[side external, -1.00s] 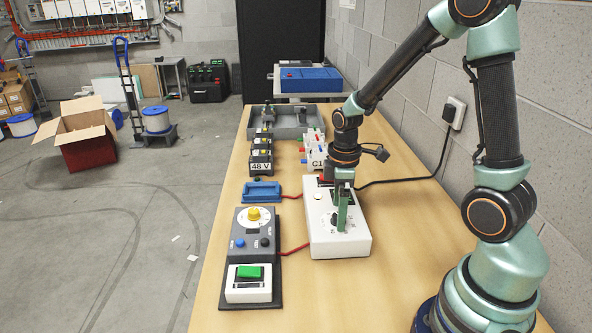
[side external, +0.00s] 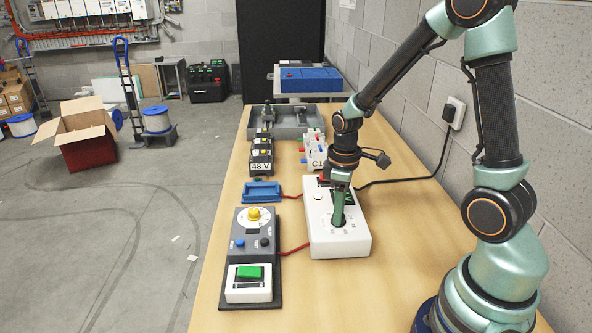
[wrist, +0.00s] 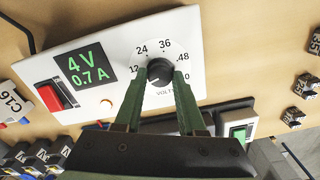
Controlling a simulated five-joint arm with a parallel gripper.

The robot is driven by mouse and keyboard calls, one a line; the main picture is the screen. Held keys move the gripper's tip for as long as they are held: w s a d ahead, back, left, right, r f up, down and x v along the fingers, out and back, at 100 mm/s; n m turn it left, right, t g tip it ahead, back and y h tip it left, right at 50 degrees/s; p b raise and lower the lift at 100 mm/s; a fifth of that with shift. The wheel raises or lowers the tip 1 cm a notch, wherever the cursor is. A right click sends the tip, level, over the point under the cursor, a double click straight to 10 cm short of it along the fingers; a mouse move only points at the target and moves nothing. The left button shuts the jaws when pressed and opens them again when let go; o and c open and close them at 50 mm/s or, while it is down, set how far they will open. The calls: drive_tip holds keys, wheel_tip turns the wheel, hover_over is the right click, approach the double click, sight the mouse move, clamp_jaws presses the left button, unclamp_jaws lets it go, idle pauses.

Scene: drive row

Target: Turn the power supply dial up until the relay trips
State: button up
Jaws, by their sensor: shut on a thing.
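The power supply is a white box (side external: 350,242) on the bench, also seen in the wrist view (wrist: 190,62). Its black dial (wrist: 160,72) sits in a ring of volt marks from 0 to 48. My gripper (wrist: 160,82) is shut on the dial, one green finger on each side; in the side view the gripper (side external: 339,220) reaches down onto the box and hides the dial. The display (wrist: 86,67) reads 4 V and 0.7 A. A block marked 48 V (side external: 261,166) stands in a row of black blocks. I cannot tell which thing is the relay.
A grey unit with a yellow knob (side external: 254,214) and a green-button box (side external: 249,272) stand left of the supply, joined to it by a red lead. A blue tray (side external: 262,191) lies behind them. Bench front is clear.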

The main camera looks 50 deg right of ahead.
drive_tip(key=m, duration=0.3)
drive_tip(key=shift+m, duration=0.4)
drive_tip(key=m, duration=0.4)
drive_tip(key=shift+m, duration=0.3)
drive_tip(key=m, duration=0.4)
drive_tip(key=shift+m, duration=0.4)
drive_tip(key=m, duration=0.3)
drive_tip(key=shift+m, duration=0.3)
drive_tip(key=o, duration=1.5)
drive_tip(key=shift+r, duration=3.55)
drive_tip(key=shift+r, duration=0.1)
